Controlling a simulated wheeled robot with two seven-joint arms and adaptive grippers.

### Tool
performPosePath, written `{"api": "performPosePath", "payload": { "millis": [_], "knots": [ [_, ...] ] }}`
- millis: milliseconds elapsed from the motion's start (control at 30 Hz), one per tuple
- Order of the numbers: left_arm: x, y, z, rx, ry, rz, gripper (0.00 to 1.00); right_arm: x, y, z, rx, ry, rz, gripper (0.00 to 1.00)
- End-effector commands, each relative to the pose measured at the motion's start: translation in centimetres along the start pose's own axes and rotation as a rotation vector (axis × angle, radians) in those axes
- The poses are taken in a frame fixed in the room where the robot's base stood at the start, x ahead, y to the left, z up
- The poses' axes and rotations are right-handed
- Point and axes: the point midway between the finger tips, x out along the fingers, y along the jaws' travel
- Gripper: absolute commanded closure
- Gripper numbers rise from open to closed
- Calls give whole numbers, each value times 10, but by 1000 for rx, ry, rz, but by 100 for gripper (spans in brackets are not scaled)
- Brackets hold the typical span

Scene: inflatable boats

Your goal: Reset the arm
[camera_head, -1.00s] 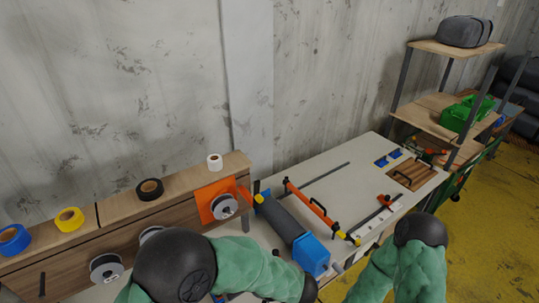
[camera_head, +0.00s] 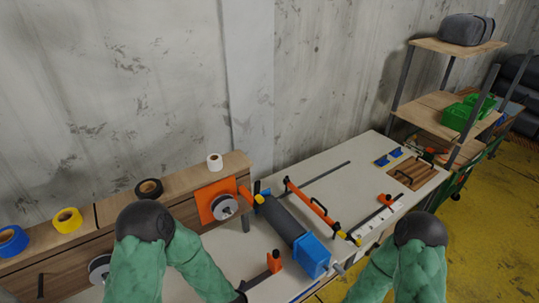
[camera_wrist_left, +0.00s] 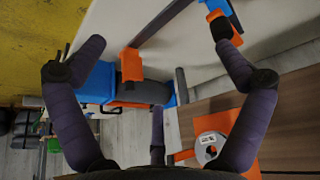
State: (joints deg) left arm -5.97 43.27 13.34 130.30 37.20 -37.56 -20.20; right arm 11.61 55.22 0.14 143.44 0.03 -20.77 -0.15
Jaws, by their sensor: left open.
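My left arm comes in from the lower left in the head view, its black elbow raised and its green sleeve sloping down right. Its hand is mostly cut off by the bottom edge. In the left wrist view my left gripper (camera_wrist_left: 140,42) has its dark fingers spread wide, with nothing held between them. An orange-ended clamp with a grey bar (camera_head: 273,263) lies on the table (camera_head: 330,182) near that hand; its orange end also shows between the fingers in the wrist view (camera_wrist_left: 131,65). My right arm shows only its elbow and sleeve; its gripper is out of view.
A dark roller with a blue end box (camera_head: 311,255) and a long orange clamp (camera_head: 312,205) lie on the table. Tape rolls, including a yellow one (camera_head: 67,220), sit on the wooden ledge at left. Green crates (camera_head: 462,113) stand on the right shelf.

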Motion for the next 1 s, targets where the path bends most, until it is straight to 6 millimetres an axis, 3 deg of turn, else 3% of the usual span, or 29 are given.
{"api": "performPosePath", "payload": {
  "millis": [33,200,500,767,1000],
  "knots": [
    [5,-7,20,-7,-61,32,0,0,0,0,0,0,0,33],
    [6,-17,77,-23,-243,141,0,0,0,0,0,0,0,33],
    [-9,-29,153,-41,-481,258,0,4,2,0,0,0,0,33],
    [34,-32,169,-36,-470,256,0,47,17,-2,0,0,0,33],
    [83,-36,191,-36,-468,256,0,99,35,-4,0,0,0,33]
  ]
}}
